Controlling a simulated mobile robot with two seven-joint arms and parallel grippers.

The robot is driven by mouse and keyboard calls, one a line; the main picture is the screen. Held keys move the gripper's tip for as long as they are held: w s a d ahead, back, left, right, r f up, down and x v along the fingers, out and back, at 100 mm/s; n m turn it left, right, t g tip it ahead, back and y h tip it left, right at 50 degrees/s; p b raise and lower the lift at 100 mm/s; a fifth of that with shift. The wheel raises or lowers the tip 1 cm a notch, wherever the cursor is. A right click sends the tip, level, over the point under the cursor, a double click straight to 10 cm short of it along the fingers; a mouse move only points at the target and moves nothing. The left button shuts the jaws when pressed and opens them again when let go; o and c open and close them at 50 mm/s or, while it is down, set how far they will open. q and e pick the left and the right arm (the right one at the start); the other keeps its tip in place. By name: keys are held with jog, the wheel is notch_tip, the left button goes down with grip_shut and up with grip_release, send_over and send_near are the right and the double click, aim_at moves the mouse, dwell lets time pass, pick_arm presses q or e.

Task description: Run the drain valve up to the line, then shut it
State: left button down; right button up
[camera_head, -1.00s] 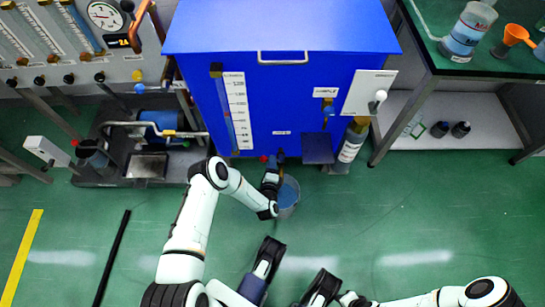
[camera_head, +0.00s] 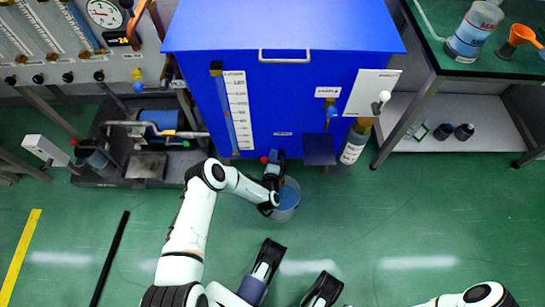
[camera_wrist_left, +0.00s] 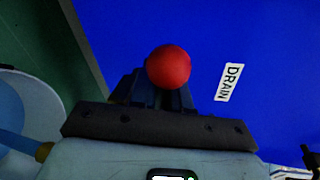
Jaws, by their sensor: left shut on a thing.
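The drain valve's red knob (camera_wrist_left: 168,68) shows between the fingers of my left gripper (camera_wrist_left: 155,88), beside the DRAIN label (camera_wrist_left: 229,82) on the blue tank. In the head view my left gripper (camera_head: 272,172) is low at the tank's front, shut on the knob. The valve body is mostly hidden by the gripper. A clear bucket (camera_head: 290,199) with blue liquid stands on the floor below; its rim also shows in the left wrist view (camera_wrist_left: 42,78). A sight tube (camera_head: 225,110) with a white scale (camera_head: 238,110) runs up the tank; its liquid level is unclear.
The blue tank (camera_head: 350,30) has a sample valve with a blue knob (camera_head: 331,111) and a small shelf (camera_head: 319,150). A bench (camera_head: 450,50) stands right. A pump tray (camera_head: 110,170) sits left. The green floor in front is mostly clear.

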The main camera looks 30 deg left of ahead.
pick_arm(q)
jog(key=shift+s+d+f+n+h+p, duration=0.1)
jog(key=shift+f+n+h+p, duration=0.05)
jog(key=shift+f+n+p, duration=0.35)
jog(key=shift+s+d+f+n+h+p, duration=0.15)
jog(key=shift+f+n+p, duration=0.1)
jog(key=shift+n, duration=0.35)
pick_arm(e)
jog(key=w, duration=0.1)
jog(key=w+r, duration=0.1)
jog(key=w+t, duration=0.1)
jog(key=shift+a+r, duration=0.15)
jog(key=shift+r, duration=0.15)
pick_arm(q)
jog(key=shift+a, duration=0.1)
jog(key=c, duration=1.2)
grip_release()
jog(key=shift+w, duration=0.1)
jog(key=shift+r+t, duration=0.15)
jog(key=shift+t, duration=0.15)
